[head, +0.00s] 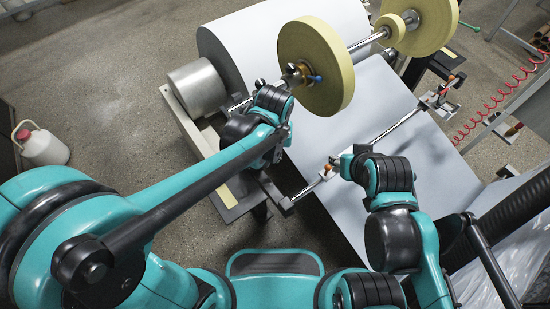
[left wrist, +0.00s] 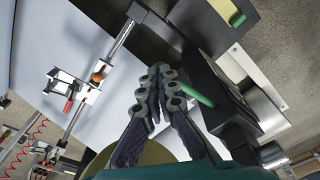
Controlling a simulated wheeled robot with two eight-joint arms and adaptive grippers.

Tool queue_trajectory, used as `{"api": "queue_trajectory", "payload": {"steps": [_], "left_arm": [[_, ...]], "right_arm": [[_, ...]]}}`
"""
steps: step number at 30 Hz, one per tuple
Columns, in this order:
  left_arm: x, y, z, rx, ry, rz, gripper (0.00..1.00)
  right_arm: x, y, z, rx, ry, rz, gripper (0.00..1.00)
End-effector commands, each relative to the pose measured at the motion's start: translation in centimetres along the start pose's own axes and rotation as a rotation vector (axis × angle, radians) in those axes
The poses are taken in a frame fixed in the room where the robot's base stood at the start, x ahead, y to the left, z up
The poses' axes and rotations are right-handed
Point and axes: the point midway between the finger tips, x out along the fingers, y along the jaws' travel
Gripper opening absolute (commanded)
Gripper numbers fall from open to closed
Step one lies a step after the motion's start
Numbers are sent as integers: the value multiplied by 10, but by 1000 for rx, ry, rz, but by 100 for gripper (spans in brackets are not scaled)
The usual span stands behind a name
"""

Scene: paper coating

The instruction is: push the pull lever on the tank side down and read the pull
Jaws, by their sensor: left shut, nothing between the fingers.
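In the left wrist view a green handle (left wrist: 201,93), which looks like the pull lever, slants out beside a dark frame part (left wrist: 222,82). My left gripper (left wrist: 160,72) is shut and empty. Its fingertips are just left of the handle; I cannot tell whether they touch it. In the head view this gripper is mostly hidden by my left wrist, below the yellow roll, and the lever cannot be made out. No pull reading is legible. My right arm's end lies near the crossbar, and its gripper is hidden.
A yellow roll (head: 314,66) stands on a shaft above a large pale paper roll (head: 262,40). A crossbar (head: 400,124) with an orange-knobbed clamp (head: 328,170) spans the sheet. A white jug (head: 42,146) stands at left. The floor at upper left is open.

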Motion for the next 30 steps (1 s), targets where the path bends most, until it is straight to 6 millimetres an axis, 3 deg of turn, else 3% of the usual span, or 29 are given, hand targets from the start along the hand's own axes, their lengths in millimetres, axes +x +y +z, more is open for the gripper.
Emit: {"api": "queue_trajectory", "payload": {"steps": [5,16,23,30], "left_arm": [[6,0,0,0,0,0,0],[45,0,4,0,0,0,0],[40,0,6,0,0,0,0],[27,0,31,2,0,0,0]], "right_arm": [[4,0,3,0,0,0,40],[29,0,21,0,0,0,40],[25,0,18,0,0,0,40],[13,0,10,0,0,0,40]]}}
